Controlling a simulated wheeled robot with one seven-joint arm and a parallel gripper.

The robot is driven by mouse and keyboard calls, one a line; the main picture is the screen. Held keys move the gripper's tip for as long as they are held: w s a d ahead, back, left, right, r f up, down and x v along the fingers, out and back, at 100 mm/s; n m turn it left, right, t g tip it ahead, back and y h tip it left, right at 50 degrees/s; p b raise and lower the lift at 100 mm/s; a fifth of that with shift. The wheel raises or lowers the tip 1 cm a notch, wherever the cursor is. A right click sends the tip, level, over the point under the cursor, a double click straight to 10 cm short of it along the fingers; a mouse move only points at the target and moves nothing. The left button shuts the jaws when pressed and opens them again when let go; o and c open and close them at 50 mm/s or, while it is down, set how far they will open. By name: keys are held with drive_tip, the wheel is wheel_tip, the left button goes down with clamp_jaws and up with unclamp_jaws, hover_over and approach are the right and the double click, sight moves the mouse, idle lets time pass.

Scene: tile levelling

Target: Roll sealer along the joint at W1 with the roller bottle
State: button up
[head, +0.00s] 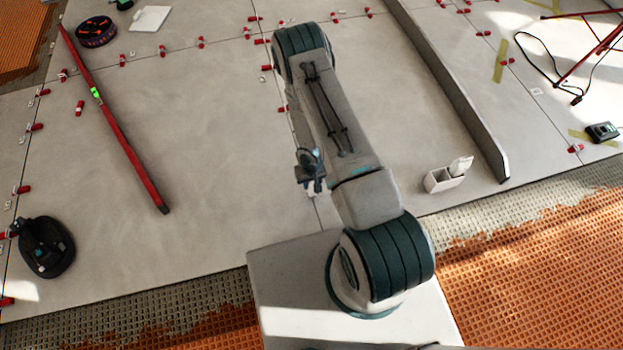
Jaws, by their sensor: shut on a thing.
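My gripper (315,185) is partly in view just left of my arm's big link, low over the pale tiled floor. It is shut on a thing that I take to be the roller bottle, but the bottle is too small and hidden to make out. A thin tile joint (317,210) runs under the gripper and on up the floor, partly hidden by my arm. I cannot read a W1 mark. I cannot tell whether the held thing touches the floor.
A white two-part holder (437,181) with a white item in it stands right of my arm, near a long grey upright strip (452,95). A red level (125,145) lies left, with a black tool (46,250) below it. Red clips (200,42) dot other joints.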

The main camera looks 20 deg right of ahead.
drive_tip(key=shift+s, duration=2.3)
drive_tip(key=shift+s+f, duration=0.1)
drive_tip(key=shift+s, duration=2)
